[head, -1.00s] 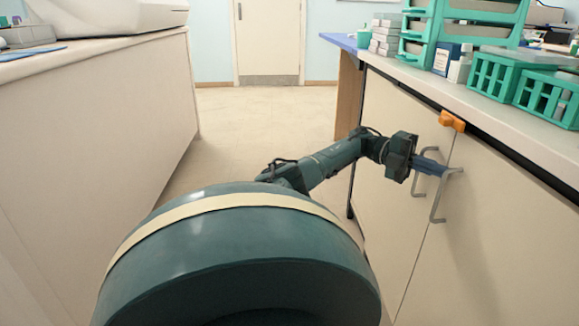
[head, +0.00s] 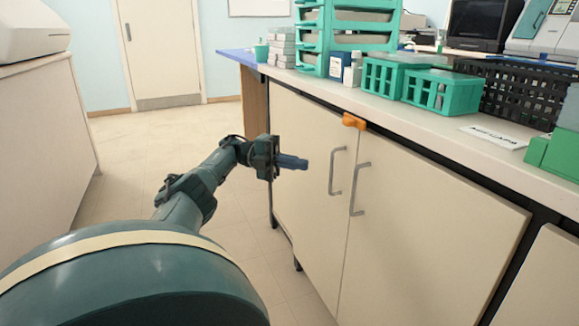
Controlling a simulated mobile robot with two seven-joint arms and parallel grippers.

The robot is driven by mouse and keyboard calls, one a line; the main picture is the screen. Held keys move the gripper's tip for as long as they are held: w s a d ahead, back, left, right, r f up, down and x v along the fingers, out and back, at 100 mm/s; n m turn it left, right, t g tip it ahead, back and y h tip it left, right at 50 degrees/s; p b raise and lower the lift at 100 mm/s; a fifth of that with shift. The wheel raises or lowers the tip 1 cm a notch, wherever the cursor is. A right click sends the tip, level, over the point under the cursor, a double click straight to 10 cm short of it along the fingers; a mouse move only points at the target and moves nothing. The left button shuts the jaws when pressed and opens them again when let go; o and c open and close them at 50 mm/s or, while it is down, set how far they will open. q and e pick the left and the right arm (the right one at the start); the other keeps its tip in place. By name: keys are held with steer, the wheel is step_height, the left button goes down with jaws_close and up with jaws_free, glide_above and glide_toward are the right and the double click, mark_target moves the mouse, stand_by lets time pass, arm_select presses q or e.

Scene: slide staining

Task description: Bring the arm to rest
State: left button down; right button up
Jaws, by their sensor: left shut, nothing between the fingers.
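My left arm reaches out from the lower left in the head view. Its left gripper (head: 295,162) is shut and empty, with the fingers pointing right in front of the left cabinet door (head: 300,185). The fingertips are apart from the two grey door handles, the left handle (head: 334,172) and the right handle (head: 355,190). Both cabinet doors look closed. An orange catch (head: 354,121) sits at the top where the doors meet. My right gripper is out of view.
The counter (head: 430,125) above the doors holds green racks (head: 441,91), a green drawer unit (head: 352,28), a black basket (head: 520,90) and a label card (head: 494,137). Another bench (head: 40,140) stands at the left. The floor (head: 150,135) between them is clear back to the door (head: 160,50).

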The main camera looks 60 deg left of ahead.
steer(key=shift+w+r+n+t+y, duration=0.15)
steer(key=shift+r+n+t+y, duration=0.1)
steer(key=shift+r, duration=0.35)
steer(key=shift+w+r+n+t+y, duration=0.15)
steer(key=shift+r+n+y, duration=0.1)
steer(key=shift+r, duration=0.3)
